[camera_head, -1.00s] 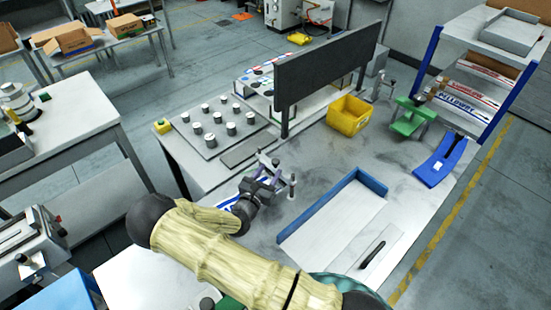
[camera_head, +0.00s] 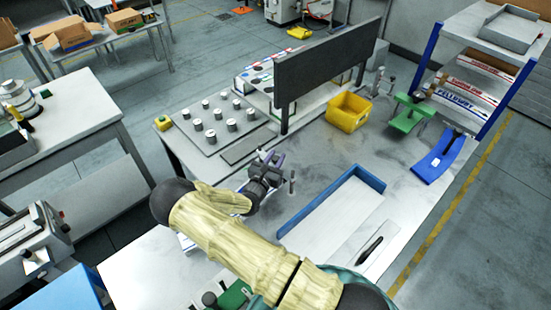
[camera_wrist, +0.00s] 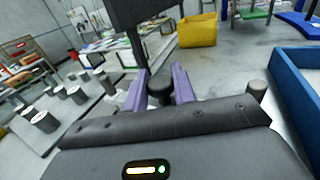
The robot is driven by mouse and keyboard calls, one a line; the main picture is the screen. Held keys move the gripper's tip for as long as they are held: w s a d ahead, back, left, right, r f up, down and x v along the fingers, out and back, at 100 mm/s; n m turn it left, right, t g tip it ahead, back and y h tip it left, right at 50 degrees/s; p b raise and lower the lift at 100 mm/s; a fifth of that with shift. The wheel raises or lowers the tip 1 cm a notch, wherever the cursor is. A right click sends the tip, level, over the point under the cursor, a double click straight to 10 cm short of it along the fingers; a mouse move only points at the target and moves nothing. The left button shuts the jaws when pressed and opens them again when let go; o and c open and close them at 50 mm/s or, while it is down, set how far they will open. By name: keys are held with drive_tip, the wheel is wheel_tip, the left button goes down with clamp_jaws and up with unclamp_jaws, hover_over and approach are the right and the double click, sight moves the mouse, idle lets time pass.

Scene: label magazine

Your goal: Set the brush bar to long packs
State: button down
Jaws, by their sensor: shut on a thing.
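My gripper (camera_head: 273,157) has purple fingers and reaches over the middle of the workbench. In the wrist view its two fingers (camera_wrist: 159,88) stand on either side of a dark round knob (camera_wrist: 160,92), and they are shut on it. A grey upright post (camera_wrist: 257,91) stands to the right of the gripper. It also shows in the head view (camera_head: 291,183). I cannot pick out the whole brush bar or any marking for long packs; my wrist and arm hide much of that spot.
A blue-edged tray (camera_head: 312,203) lies to the right. A yellow bin (camera_head: 348,113) and a dark upright panel (camera_head: 328,62) stand behind. A grey plate with several metal cylinders (camera_head: 213,152) is at the left. The bench between gripper and bin is clear.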

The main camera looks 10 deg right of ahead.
sight(275, 163)
drive_tip(key=shift+s+f+b, duration=0.1)
drive_tip(key=shift+f+b, duration=0.9)
drive_tip(key=shift+f, duration=0.75)
drive_tip(key=c, duration=1.2)
unclamp_jaws()
drive_tip(key=shift+a, duration=0.1)
drive_tip(key=b+v, duration=0.5)
drive_tip(key=v, duration=1.2)
drive_tip(key=shift+s, duration=0.15)
